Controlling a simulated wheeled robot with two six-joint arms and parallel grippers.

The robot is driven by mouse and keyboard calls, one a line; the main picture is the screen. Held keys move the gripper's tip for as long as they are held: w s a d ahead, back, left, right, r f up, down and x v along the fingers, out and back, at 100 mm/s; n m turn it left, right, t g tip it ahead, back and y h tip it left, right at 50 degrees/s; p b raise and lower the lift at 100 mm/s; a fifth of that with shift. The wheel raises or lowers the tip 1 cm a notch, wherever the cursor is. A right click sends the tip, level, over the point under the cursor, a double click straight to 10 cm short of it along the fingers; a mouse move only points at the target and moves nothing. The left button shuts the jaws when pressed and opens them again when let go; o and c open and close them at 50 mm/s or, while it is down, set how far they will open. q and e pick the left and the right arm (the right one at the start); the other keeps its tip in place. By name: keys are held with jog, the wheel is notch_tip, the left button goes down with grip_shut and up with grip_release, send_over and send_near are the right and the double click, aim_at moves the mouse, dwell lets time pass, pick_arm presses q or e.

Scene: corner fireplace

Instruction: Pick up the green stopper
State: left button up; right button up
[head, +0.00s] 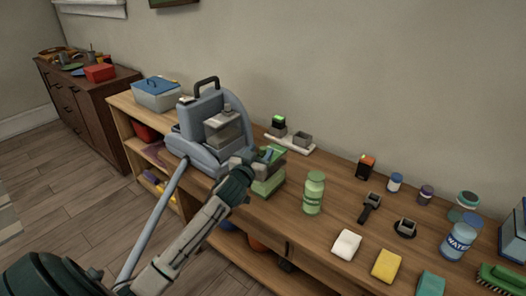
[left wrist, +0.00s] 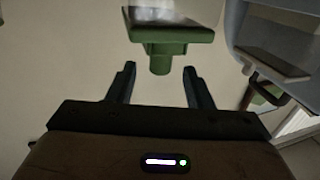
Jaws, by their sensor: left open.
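The green stopper (left wrist: 160,55), a flat green piece with a short round stub, shows at the top of the left wrist view. Its stub points down toward the gap between my left gripper's fingers (left wrist: 160,85). The fingers are open and apart, with wall showing on both sides of the stub; I see no contact. In the head view my left gripper (head: 264,157) is over the table beside the grey-blue machine, at a green block-like thing (head: 266,186). The gripper partly hides this green thing there. My right gripper is not in view.
The grey-blue machine (head: 200,120) with a black handle stands close left of the gripper. A green jar (head: 314,192) stands to the right. A white tray (head: 298,145) with small blocks lies behind. Bottles and coloured sponges fill the right of the wooden table.

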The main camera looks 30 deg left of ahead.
aim_at(262, 149)
pick_arm(q)
jog(key=shift+w+a, duration=0.2)
jog(key=shift+w, duration=1.1)
jog(key=c, duration=1)
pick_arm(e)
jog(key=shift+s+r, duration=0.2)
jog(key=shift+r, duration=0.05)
